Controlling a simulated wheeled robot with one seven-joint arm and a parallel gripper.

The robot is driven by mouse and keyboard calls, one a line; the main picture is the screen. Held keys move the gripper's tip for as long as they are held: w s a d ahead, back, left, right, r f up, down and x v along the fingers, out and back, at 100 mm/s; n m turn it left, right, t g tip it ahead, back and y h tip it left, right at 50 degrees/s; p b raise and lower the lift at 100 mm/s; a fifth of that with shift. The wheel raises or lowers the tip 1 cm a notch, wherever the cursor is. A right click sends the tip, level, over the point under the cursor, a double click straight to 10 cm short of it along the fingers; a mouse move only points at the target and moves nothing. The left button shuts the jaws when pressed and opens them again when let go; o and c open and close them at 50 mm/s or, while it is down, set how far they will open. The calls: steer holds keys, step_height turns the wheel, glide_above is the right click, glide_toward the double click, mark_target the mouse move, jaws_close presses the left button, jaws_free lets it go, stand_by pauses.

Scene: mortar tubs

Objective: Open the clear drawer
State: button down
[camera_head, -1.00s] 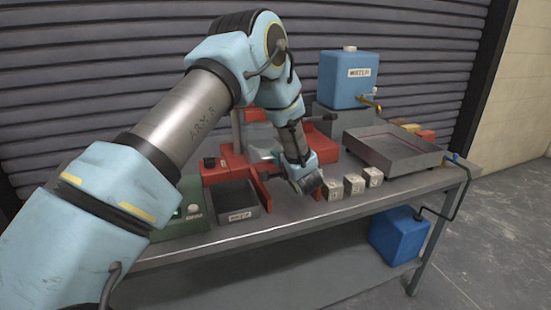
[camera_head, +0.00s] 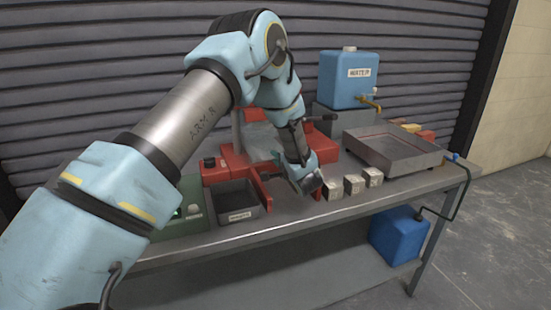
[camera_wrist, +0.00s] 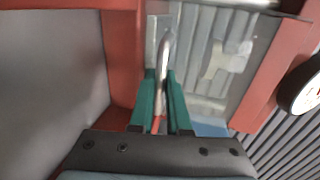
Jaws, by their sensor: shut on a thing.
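The clear drawer (camera_wrist: 232,85) shows in the wrist view as a see-through panel within a red frame, with pale ribbed shapes visible through it. A bright curved metal handle (camera_wrist: 165,52) stands at its left side. My gripper (camera_wrist: 161,112) has green fingers closed around the near end of this handle. In the head view my gripper (camera_head: 306,184) is low at the front of the red machine (camera_head: 215,172). My arm hides much of the machine there, and the handle cannot be made out in that view.
Several small grey blocks (camera_head: 354,184) stand just right of my gripper. A metal tray (camera_head: 392,150) and a blue water tank (camera_head: 349,80) stand further right. The bench's front edge (camera_head: 300,222) is close.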

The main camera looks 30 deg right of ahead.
steer(key=f+v, duration=0.1)
steer(key=v, duration=0.3)
steer(key=f+p+v, duration=0.1)
steer(key=v, duration=0.3)
steer(key=p+v, duration=0.1)
steer(key=v, duration=0.4)
steer(key=shift+s+f, duration=0.4)
steer(key=c, duration=0.9)
jaws_free()
steer(key=b+v, duration=0.3)
steer(key=v, duration=0.7)
steer(key=shift+s+r, duration=0.1)
steer(key=shift+s, duration=0.3)
